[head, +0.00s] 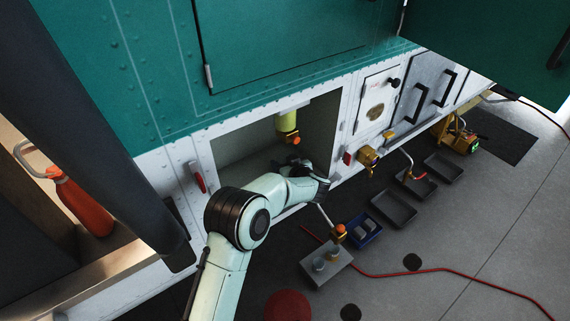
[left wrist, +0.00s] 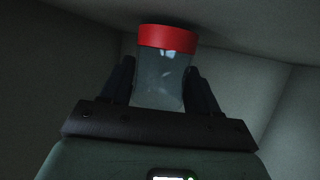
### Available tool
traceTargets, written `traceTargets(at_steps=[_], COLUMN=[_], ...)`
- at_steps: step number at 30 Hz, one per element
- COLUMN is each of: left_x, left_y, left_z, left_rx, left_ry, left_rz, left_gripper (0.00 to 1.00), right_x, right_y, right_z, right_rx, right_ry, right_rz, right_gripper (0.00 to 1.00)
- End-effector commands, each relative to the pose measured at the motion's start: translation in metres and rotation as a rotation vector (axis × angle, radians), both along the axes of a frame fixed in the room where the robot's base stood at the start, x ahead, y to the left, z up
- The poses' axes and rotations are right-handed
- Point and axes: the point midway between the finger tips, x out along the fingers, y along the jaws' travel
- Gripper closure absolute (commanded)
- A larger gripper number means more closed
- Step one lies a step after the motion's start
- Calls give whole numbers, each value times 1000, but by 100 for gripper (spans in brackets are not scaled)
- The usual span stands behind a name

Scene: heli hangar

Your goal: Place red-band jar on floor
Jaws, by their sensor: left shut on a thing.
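The red-band jar (left wrist: 160,92) is a clear, greyish jar with a broad red band at its upper end. In the left wrist view it stands between the two dark fingers of my left gripper (left wrist: 160,75), which is shut on it. In the head view my left gripper (head: 297,165) is inside the open compartment (head: 235,150) low in the vehicle's side. The jar cannot be made out there. The grey floor (head: 480,235) lies below and right of the compartment. My right gripper is out of view.
A yellow-green cylinder with an orange end (head: 288,125) hangs in the compartment. On the floor are a grey block with small items (head: 312,277), a blue bin (head: 373,240), dark trays (head: 393,210) and a red hose (head: 440,270). Open floor lies at lower right.

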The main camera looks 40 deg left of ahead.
Motion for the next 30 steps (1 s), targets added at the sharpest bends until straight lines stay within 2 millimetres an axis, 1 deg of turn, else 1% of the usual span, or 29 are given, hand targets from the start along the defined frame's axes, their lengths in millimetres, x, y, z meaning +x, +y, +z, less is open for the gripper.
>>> traceTargets(at_steps=[8, 22, 23, 24, 25, 30], left_x=[0, -1, -1, -2, -2, -2], left_y=[0, -1, -1, -1, -1, 0], left_z=[0, -17, -18, -18, -19, -19], left_rx=[1, -2, -3, -3, -4, -4], left_ry=[-2, 8, 10, 10, 10, 12], left_rz=[-1, 0, -1, -1, -1, 0], left_gripper=[71, 71, 33, 20, 14, 14], right_x=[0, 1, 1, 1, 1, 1], right_y=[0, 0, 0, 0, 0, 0], right_z=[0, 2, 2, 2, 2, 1], right_rx=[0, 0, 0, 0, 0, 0], right_ry=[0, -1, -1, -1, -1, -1], right_rz=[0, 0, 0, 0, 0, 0], right_gripper=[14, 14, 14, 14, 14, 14])
